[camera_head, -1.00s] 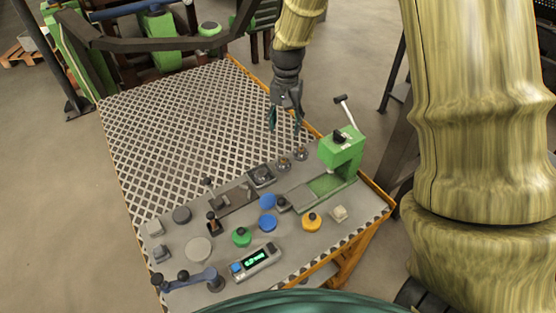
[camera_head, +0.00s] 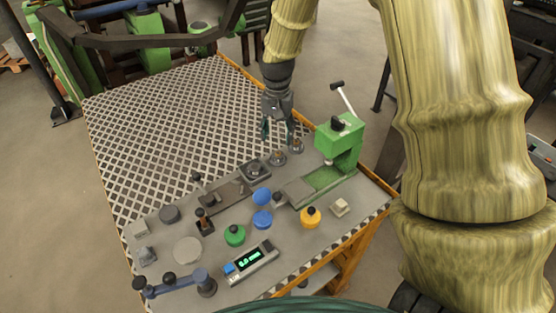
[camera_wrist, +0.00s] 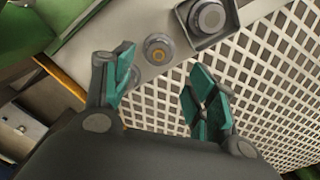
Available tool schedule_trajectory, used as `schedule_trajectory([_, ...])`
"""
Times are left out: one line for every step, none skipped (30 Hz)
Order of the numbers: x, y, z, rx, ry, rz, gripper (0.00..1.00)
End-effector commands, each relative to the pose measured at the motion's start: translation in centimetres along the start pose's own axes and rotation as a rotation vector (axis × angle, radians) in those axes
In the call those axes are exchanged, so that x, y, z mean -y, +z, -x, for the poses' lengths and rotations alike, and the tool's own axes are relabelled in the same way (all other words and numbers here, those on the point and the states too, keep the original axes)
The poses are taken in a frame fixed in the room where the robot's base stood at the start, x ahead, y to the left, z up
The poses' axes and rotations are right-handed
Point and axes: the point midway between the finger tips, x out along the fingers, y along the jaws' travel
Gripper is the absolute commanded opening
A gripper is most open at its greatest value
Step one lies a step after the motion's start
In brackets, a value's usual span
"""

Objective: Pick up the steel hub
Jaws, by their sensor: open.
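Two small round steel pieces with flanged bases stand at the table's right side in the head view, one nearer (camera_head: 279,158) and one farther (camera_head: 296,146); I cannot tell for sure which is the steel hub. In the wrist view, one round steel piece with an orange-brown ring (camera_wrist: 158,49) shows ahead between my fingers. Another, partly hidden by the left finger, shows as a grey edge (camera_wrist: 134,76). My gripper (camera_head: 278,131) points down above these pieces, its teal-padded fingers apart and empty. The wrist view also shows the open gripper (camera_wrist: 158,82).
A square steel holder (camera_head: 254,171) with a round part stands left of the steel pieces. A green press (camera_head: 340,141) with a raised lever stands close on the right. The perforated tabletop (camera_head: 165,120) behind is clear.

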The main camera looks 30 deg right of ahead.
Motion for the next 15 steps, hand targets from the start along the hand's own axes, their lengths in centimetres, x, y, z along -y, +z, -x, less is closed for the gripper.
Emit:
schedule_trajectory([0.0,0.1,-0.7,0.002,0.001,0.0,0.57])
schedule_trajectory([0.0,0.1,-1.1,0.002,0.001,0.0,0.57])
schedule_trajectory([-0.1,0.1,-1.7,0.003,0.001,0.0,0.57])
schedule_trajectory([0.0,0.1,-2.0,0.003,0.001,0.0,0.57])
schedule_trajectory([0.0,0.1,-2.4,0.002,0.001,0.0,0.57])
schedule_trajectory([0.0,0.0,-2.8,0.002,0.0,0.0,0.57])
schedule_trajectory([0.0,0.0,-3.1,0.002,0.0,0.0,0.57])
schedule_trajectory([0.0,0.0,-3.3,0.002,0.0,0.0,0.57])
schedule_trajectory([0.0,0.0,-3.6,0.001,0.0,0.0,0.57])
schedule_trajectory([0.0,0.0,-3.8,0.001,0.0,0.0,0.57])
schedule_trajectory([0.0,0.0,-3.9,0.001,0.0,0.0,0.57])
schedule_trajectory([0.0,0.0,-4.1,0.001,0.0,0.0,0.57])
schedule_trajectory([0.0,0.0,-4.1,0.001,-0.001,0.0,0.57])
schedule_trajectory([0.0,0.0,-4.2,0.001,-0.001,0.0,0.57])
schedule_trajectory([0.0,0.0,-4.4,0.001,0.0,0.0,0.57])
